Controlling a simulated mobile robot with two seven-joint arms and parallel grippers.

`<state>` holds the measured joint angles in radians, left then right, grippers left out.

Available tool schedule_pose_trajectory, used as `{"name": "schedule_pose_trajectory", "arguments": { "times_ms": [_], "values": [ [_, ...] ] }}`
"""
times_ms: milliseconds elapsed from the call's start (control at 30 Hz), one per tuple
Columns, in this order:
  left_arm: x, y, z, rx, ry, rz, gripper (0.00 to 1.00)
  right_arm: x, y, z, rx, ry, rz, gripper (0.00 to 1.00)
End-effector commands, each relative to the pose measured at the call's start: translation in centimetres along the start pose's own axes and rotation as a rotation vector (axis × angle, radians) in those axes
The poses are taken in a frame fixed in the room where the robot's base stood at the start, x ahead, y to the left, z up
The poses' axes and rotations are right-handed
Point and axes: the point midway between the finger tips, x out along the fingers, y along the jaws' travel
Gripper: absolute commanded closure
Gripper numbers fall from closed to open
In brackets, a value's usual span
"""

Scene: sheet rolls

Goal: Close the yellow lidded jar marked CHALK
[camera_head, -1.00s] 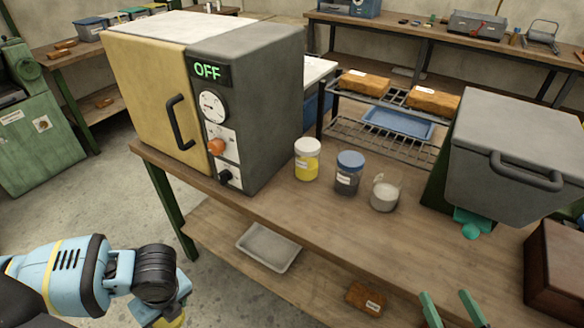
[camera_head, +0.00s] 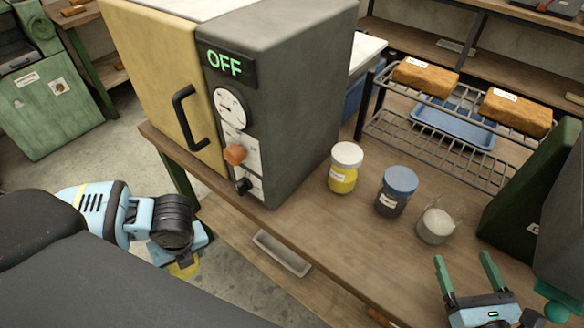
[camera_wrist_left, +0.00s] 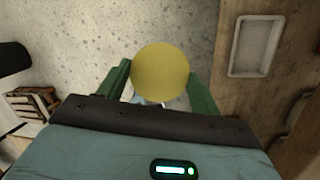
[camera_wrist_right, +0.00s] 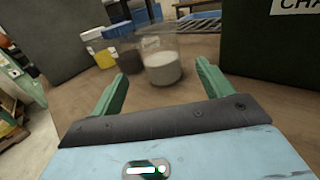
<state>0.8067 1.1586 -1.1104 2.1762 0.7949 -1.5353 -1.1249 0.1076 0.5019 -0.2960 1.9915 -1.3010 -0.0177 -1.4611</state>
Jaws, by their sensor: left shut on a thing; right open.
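A clear open jar (camera_head: 436,226) with white contents stands on the bench, without a lid on it. It also shows in the right wrist view (camera_wrist_right: 161,68); I cannot read its label. My left gripper (camera_head: 183,264) is shut on a round yellow lid (camera_wrist_left: 160,72), low at the left, off the bench and far from the jar. My right gripper (camera_head: 463,262) is open and empty, on the near side of the clear jar, which shows beyond and between its fingers in the right wrist view.
A blue-lidded jar (camera_head: 396,192) and a white-lidded jar with yellow contents (camera_head: 344,168) stand left of the clear jar. A grey oven (camera_head: 285,110) stands further left, a dark green box (camera_head: 530,190) to the right. A wire rack (camera_head: 440,140) is behind.

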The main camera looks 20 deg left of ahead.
Motion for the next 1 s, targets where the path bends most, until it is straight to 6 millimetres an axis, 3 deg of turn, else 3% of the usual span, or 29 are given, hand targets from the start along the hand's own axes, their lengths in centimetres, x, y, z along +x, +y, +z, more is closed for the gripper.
{"name": "schedule_pose_trajectory", "arguments": {
  "times_ms": [633, 1000],
  "values": [
    [-0.2, -0.1, 0.1, 0.0, 0.0, -0.001, 0.57, 0.2, 0.0, 0.1, -0.001, -0.001, 0.0, 0.21],
    [-2.6, -0.4, 1.0, -0.008, -0.02, -0.032, 0.57, 5.5, 0.0, 0.4, -0.001, -0.005, -0.001, 0.21]
  ]
}}
